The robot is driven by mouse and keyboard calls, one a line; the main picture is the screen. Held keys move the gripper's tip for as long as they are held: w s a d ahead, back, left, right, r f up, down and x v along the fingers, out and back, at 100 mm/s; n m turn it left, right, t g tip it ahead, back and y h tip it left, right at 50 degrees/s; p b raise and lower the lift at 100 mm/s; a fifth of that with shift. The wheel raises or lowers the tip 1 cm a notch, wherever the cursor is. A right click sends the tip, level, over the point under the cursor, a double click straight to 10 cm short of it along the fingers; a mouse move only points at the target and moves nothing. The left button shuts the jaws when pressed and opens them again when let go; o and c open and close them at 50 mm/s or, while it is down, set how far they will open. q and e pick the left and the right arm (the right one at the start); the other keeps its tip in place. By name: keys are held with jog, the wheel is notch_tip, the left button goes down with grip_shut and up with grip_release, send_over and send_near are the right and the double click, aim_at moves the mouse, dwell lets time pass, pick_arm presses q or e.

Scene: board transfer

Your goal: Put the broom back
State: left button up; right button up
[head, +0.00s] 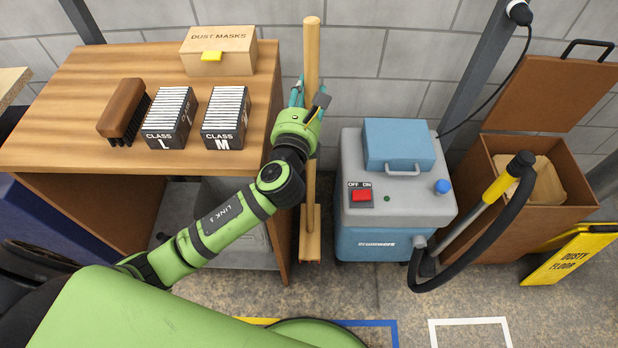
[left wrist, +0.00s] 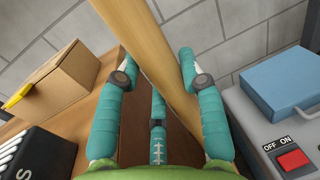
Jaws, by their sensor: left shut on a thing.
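The broom (head: 311,52) stands upright with its wooden handle against or close to the block wall, between the wooden bench and the grey-blue vacuum. Its head (head: 310,247) is low, near the floor, at the bench's right side. My left gripper (head: 309,98) is shut on the upper part of the handle. In the left wrist view the teal fingers (left wrist: 158,66) lie on both sides of the handle (left wrist: 150,40), which runs slanting between them. My right gripper does not show.
The bench (head: 75,85) carries a dust masks box (head: 225,55), a brush (head: 122,108) and two filter boxes (head: 170,118). The vacuum (head: 398,212) stands close right of the broom. Further right are an open bin (head: 505,150) and a yellow floor sign (head: 568,256).

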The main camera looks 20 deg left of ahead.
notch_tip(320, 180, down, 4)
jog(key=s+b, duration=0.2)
jog(key=b, duration=0.1)
pick_arm(q)
notch_tip(320, 180, down, 15)
jog(key=b, duration=0.2)
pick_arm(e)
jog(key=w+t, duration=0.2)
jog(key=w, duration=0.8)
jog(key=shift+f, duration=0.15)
pick_arm(q)
jog(key=shift+f, duration=0.2)
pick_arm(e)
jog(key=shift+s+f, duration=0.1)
pick_arm(q)
jog(key=o, duration=1.2)
jog(key=shift+f, duration=0.1)
jog(key=shift+c, duration=0.2)
jog(key=shift+s, duration=0.1)
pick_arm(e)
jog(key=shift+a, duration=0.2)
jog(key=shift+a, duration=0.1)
